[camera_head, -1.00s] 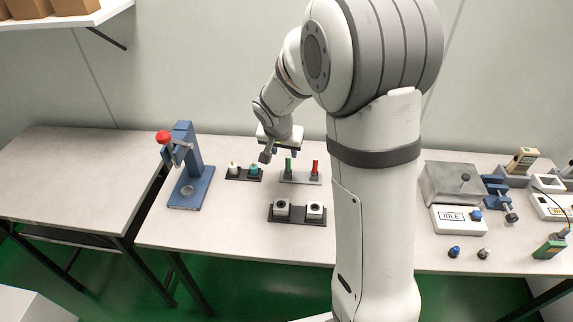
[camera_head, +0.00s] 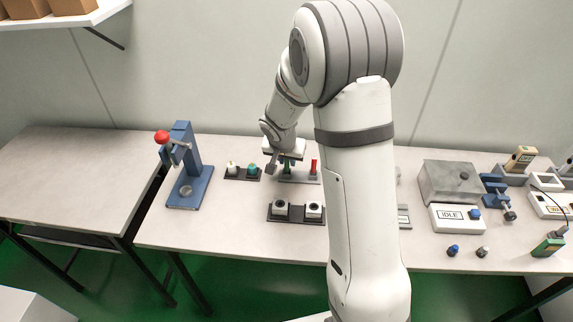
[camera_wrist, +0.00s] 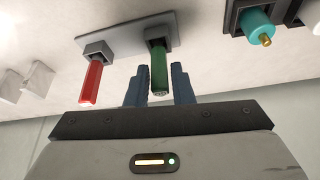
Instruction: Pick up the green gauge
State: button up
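The green gauge (camera_wrist: 158,72) is a green cylinder standing in a square socket of a grey holder (camera_wrist: 125,35), with a red gauge (camera_wrist: 91,82) in the other socket. In the head view the green gauge (camera_head: 287,169) is partly hidden by my gripper (camera_head: 285,162), and the red gauge (camera_head: 313,167) stands to its right. In the wrist view my gripper (camera_wrist: 159,84) is open, with one blue finger on each side of the green gauge's free end. Narrow gaps show beside the gauge, so the fingers do not appear to press on it.
A dark holder (camera_head: 236,178) with a white and a teal piece stands just left. Another dark holder (camera_head: 297,219) with two white blocks is in front. A blue press (camera_head: 190,190) stands farther left. My arm hides part of the table's middle.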

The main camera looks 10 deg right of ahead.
grip_shut()
jog(key=shift+r, duration=0.1)
